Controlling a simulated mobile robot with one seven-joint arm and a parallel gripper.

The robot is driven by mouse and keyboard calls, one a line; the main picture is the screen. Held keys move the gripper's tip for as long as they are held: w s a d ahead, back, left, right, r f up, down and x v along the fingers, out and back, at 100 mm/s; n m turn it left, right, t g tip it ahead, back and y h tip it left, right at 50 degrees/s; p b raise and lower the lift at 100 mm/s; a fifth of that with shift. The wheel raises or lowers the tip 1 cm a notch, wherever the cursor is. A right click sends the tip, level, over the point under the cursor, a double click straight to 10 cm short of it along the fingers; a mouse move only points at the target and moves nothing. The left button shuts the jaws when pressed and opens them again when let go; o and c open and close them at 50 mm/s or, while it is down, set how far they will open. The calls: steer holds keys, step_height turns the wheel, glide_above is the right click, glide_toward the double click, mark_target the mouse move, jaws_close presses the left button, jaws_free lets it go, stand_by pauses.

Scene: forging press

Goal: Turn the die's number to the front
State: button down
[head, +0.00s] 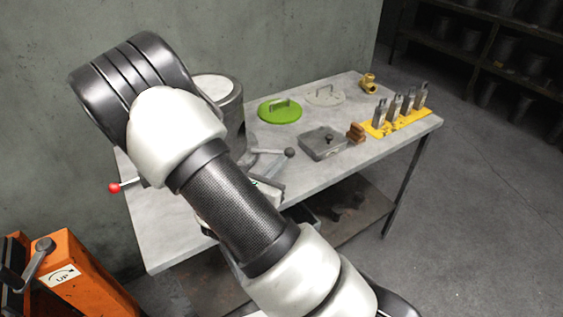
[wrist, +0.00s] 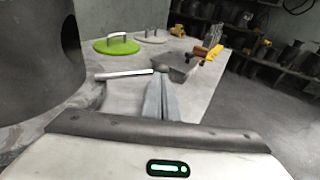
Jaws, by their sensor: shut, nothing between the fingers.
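No number shows on any face, so I cannot tell for sure which thing is the die. A flat grey square block (head: 323,142) with a dark knob lies on the table right of centre; it also shows beyond my fingertips in the wrist view (wrist: 182,68). My gripper (wrist: 161,98) is shut and empty, its fingers pointing across the table. In the head view my arm hides most of it. A pale lever with a ball end (head: 289,153) is just past the fingertips, left of the block; I cannot tell whether they touch.
A dark grey cylinder (head: 233,112) stands on the table (head: 375,147) close on the left, its side opening visible in the wrist view.

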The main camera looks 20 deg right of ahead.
mark_target(286, 151)
steer(key=shift+x, duration=0.8)
steer(key=x, duration=0.4)
steer(key=r+x, duration=0.1)
steer(key=x, duration=0.1)
steer(key=shift+w+a+b, duration=0.2)
steer(key=shift+w+b, duration=0.1)
steer(key=shift+b, duration=0.05)
steer(key=shift+s+a, duration=0.1)
steer(key=shift+a, duration=0.1)
